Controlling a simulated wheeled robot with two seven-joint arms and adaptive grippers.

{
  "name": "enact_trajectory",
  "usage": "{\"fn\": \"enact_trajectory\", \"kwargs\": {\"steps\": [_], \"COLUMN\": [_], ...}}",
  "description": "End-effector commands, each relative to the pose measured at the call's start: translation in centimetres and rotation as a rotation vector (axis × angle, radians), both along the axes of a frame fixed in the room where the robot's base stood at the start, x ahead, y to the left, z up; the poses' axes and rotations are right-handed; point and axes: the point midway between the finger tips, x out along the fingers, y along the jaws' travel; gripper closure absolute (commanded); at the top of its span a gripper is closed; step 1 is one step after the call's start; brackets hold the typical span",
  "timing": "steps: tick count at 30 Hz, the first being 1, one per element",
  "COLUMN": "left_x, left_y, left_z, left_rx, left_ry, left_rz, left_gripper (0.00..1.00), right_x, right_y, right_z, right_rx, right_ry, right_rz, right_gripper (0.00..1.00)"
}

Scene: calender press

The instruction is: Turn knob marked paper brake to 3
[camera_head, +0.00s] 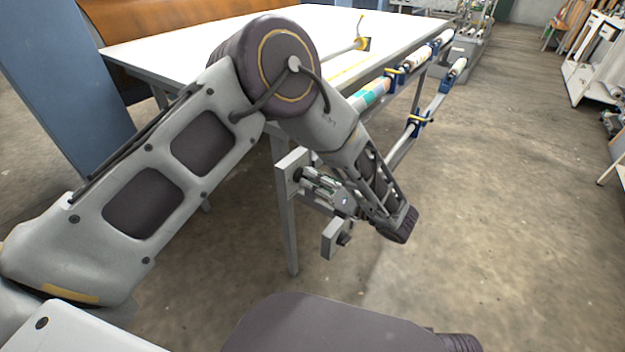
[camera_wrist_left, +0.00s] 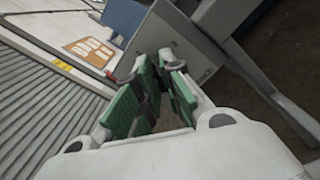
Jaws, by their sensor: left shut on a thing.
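A grey control plate (camera_head: 289,166) is fixed at the table's corner by the leg; it also shows in the wrist view (camera_wrist_left: 178,45) with small dark lettering I cannot read. My left gripper (camera_head: 306,178) is at the front of this plate. In the wrist view, its green-padded fingers (camera_wrist_left: 163,78) are closed around a dark knob (camera_wrist_left: 153,84), which is mostly hidden between the pads. The knob's mark and its setting cannot be read. My right gripper is not in view.
The white table (camera_head: 165,45) is behind my arm. Rollers with blue brackets (camera_head: 418,124) run along its right side. Open floor (camera_head: 500,200) lies to the right.

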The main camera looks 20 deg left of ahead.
Motion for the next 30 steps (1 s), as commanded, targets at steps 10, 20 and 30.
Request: {"fn": "enact_trajectory", "kwargs": {"steps": [10, 20, 30], "left_x": [0.0, 0.06, 0.08], "left_y": [-0.11, -0.13, -0.13], "left_z": [-0.27, -0.37, -0.45], "left_rx": [0.086, 0.172, 0.238], "left_ry": [0.252, 0.485, 0.667], "left_rz": [-0.001, -0.002, -0.002], "left_gripper": [1.0, 1.0, 1.0], "right_x": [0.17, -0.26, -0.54], "right_y": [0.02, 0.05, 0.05], "right_z": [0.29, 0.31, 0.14], "right_rx": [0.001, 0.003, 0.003], "right_ry": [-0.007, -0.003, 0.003], "right_rz": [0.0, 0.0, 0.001], "right_gripper": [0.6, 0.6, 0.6]}}
